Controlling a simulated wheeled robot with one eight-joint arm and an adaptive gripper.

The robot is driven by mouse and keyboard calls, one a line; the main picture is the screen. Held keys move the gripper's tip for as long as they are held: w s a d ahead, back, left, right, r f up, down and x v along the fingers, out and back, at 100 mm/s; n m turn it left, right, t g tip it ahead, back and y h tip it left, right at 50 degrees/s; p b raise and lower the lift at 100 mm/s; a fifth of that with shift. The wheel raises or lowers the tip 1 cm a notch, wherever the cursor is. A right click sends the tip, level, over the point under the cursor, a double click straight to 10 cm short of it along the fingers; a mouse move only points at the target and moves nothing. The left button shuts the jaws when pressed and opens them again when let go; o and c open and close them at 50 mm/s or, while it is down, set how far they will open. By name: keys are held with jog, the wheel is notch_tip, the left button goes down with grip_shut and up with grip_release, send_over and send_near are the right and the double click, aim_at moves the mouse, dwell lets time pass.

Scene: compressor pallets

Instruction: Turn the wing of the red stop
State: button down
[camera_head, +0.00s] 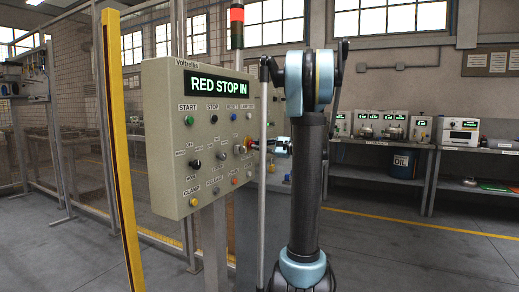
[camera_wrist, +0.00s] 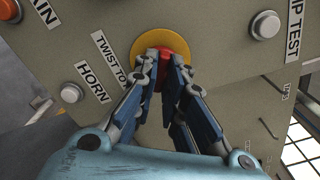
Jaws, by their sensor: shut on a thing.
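The red stop (camera_wrist: 166,76) shows in the wrist view as a small patch of red between my fingers, in front of a round yellow plate (camera_wrist: 162,38). My gripper (camera_wrist: 167,60) is shut on it, one finger on each side. The fingers hide most of the stop, and its wing cannot be made out. A label beside it begins "TWIST TO". In the head view my gripper (camera_head: 266,146) reaches the right side of the beige control panel (camera_head: 160,115). The panel's display (camera_head: 219,84) reads "RED STOP IN".
Other buttons sit close by on the panel, among them a white one (camera_wrist: 71,92) by "HORN" and another white one (camera_wrist: 264,25). A yellow post (camera_head: 121,150) stands left of the panel. Benches with equipment (camera_head: 380,150) line the back right.

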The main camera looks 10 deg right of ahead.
jog(key=shift+s+a+f, duration=0.1)
jog(key=shift+f, duration=0.05)
dwell(0.4)
jog(key=c, duration=1.7)
grip_release()
jog(key=shift+o, duration=0.2)
jog(key=v, duration=1.2)
jog(key=shift+c, duration=0.2)
